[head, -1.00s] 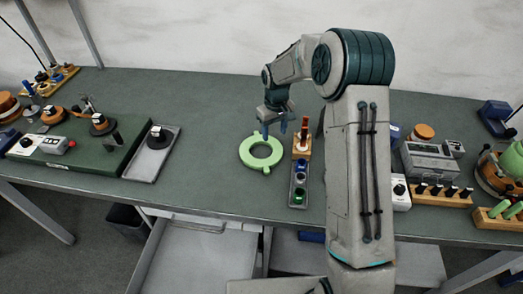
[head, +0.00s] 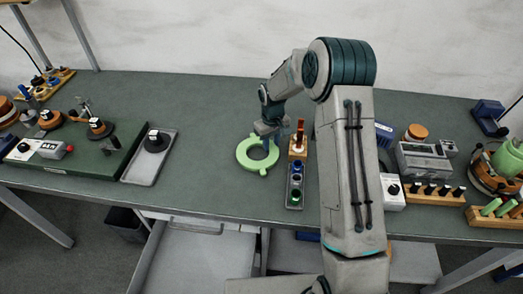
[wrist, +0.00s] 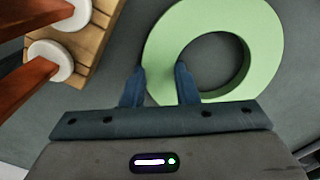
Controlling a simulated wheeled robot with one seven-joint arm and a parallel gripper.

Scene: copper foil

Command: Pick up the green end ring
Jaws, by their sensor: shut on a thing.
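The green end ring (head: 245,161) lies flat on the grey bench in the head view, left of the small wooden block. In the wrist view the ring (wrist: 262,38) fills the upper right, with its open centre showing bench. My gripper (wrist: 160,80) has one finger outside the ring and one inside its hole, shut on the ring's rim. In the head view my gripper (head: 266,138) reaches down onto the ring's far right side and hides part of it.
A wooden block with upright pegs (head: 298,148) stands close to the right of the ring. A narrow tray (head: 296,187) with dark and green-lit parts lies in front of the block. A grey tray (head: 145,172) with a black knob lies further left. Bench behind the ring is clear.

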